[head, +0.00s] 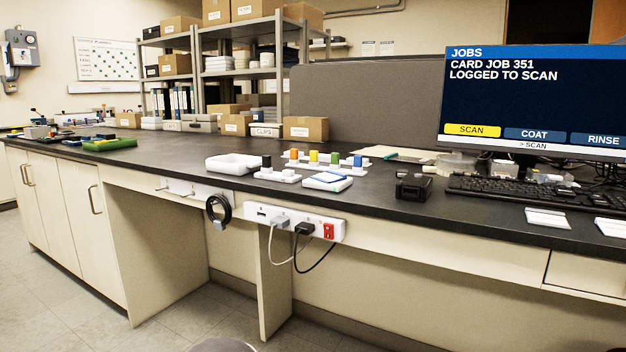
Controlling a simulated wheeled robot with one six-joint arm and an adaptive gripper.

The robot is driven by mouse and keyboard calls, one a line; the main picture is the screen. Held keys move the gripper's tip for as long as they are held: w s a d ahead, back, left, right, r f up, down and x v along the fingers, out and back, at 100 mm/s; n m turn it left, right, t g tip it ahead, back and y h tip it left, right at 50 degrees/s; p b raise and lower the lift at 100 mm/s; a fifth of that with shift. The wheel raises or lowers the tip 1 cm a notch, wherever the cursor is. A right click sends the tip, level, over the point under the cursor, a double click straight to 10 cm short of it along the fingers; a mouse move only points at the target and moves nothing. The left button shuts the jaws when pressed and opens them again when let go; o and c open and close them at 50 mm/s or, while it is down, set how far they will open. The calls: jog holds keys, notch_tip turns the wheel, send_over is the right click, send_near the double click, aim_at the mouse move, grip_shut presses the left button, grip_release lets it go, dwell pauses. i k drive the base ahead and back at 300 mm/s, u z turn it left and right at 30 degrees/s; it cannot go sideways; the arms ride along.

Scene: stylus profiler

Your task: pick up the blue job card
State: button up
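A small flat white item with a blue top edge (327,178) lies near the front edge of the dark bench, left of centre-right. It may be the blue job card or a holder with it, but it is too small to tell. Small blue pieces also show in the row of coloured pieces behind it, one of them a blue block (357,161).
A white tray (232,164) and a white holder with a black piece (267,164) stand left of it. A small black device (413,187), a keyboard (540,190) and a monitor (535,98) are to the right. A power strip (295,222) hangs on the bench front (400,230).

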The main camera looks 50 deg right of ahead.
aim_at(329, 177)
jog(key=k, duration=0.6)
jog(key=z, duration=0.8)
jog(key=i, duration=0.5)
